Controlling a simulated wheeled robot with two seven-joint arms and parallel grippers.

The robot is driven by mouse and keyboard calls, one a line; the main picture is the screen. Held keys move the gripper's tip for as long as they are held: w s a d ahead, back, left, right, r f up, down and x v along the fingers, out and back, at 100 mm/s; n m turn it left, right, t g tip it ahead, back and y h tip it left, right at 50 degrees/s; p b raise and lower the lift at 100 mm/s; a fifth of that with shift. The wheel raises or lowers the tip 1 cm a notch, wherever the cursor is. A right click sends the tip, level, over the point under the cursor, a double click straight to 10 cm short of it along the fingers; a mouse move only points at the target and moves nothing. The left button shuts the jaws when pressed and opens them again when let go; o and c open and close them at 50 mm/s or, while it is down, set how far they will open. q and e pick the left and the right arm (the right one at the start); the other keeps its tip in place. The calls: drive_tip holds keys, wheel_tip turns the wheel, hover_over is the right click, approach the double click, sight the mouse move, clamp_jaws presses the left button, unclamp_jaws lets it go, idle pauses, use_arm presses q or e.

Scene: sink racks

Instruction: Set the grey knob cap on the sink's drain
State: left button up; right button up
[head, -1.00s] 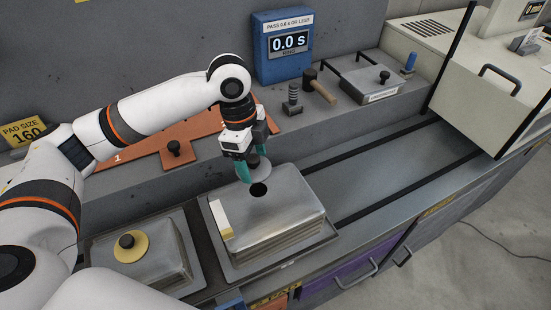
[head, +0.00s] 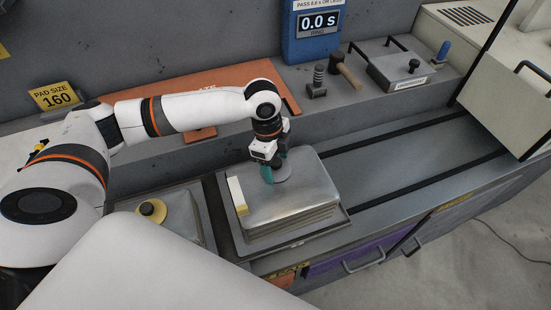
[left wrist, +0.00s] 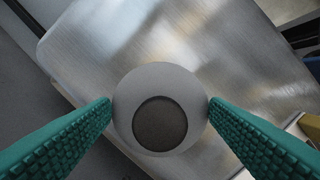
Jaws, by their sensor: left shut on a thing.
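The sink (head: 308,194) is a metal bowl lying upside down, its flat bottom up, on top of a stack. The grey knob cap (head: 284,173) is a round disc with a darker knob on top. My left gripper (head: 275,170) is shut on it with teal fingers, low over the sink's flat top. In the left wrist view the cap (left wrist: 160,112) sits between the two fingers, above the metal surface. The drain hole is hidden behind the cap, and I cannot tell whether the cap touches the sink. My right gripper is not in view.
A white and yellow block (head: 237,195) lies on the sink's left edge. Another sink (head: 181,225) with a yellow, black-knobbed pad (head: 152,210) stands left. Tools and a blue timer box (head: 315,35) are on the shelf behind. The rails at right are clear.

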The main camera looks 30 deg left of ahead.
use_arm(q)
drive_tip(key=o, duration=1)
drive_tip(key=shift+c, duration=0.2)
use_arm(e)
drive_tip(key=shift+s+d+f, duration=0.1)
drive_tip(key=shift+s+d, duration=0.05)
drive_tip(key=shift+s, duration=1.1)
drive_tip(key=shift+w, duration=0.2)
use_arm(q)
drive_tip(key=shift+w+r, duration=0.1)
drive_tip(key=shift+r, duration=0.25)
wheel_tip(320, 180, up, 11)
drive_tip(key=a+b, duration=0.1)
drive_tip(key=b, duration=0.1)
drive_tip(key=shift+a+r, duration=0.15)
drive_tip(key=shift+a, duration=0.25)
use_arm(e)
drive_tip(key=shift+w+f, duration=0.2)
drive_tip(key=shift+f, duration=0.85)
